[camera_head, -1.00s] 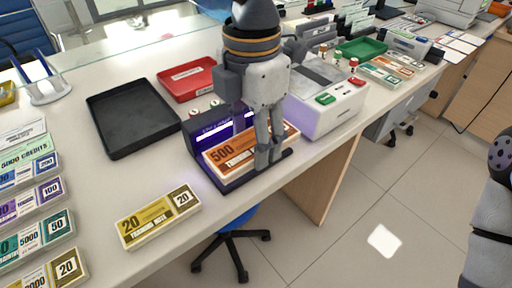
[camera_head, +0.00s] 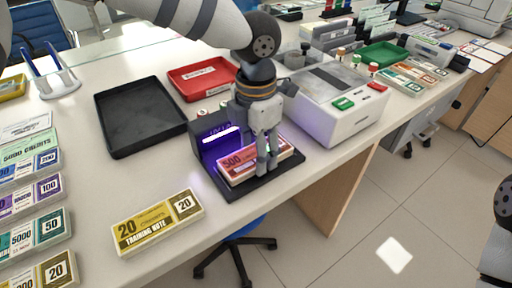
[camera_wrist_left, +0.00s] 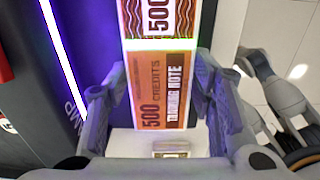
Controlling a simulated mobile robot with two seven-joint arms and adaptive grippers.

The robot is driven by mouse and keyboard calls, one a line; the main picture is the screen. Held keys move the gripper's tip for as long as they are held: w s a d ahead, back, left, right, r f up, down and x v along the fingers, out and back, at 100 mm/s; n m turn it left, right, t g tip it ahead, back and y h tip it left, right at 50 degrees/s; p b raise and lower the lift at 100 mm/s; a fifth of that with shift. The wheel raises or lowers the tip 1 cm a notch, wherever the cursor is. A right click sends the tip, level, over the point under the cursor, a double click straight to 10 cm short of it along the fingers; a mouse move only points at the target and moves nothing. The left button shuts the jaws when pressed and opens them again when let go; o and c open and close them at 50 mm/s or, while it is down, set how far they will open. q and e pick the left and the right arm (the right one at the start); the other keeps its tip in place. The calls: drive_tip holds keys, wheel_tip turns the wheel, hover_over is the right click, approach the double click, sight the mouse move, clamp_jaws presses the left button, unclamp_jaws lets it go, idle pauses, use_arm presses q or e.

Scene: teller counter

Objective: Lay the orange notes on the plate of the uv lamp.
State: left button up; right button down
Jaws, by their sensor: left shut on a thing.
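The orange 500-credit notes (camera_head: 236,165) form a banded bundle at the plate of the uv lamp. They look pinkish under its light in the head view. My left gripper (camera_head: 267,165) is shut on them from above; in the left wrist view its fingers stand on both sides of the bundle (camera_wrist_left: 163,88). The black plate (camera_head: 262,188) shows at the front and right of the bundle. The lit purple tube of the uv lamp (camera_head: 221,136) is behind it. Whether the bundle touches the plate is hard to tell. My right gripper (camera_wrist_left: 262,95) shows partly in the left wrist view.
A white counting machine (camera_head: 335,118) stands close to the right of the lamp. A red tray (camera_head: 203,77) and an empty black tray (camera_head: 140,115) lie behind and left. A yellow 20-note bundle (camera_head: 157,222) lies front left. The counter's front edge is close to the lamp.

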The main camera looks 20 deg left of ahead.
use_arm(q)
drive_tip(key=o, duration=1.2)
wheel_tip(320, 180, up, 12)
drive_tip(key=p, duration=0.1)
drive_tip(key=shift+r, duration=0.15)
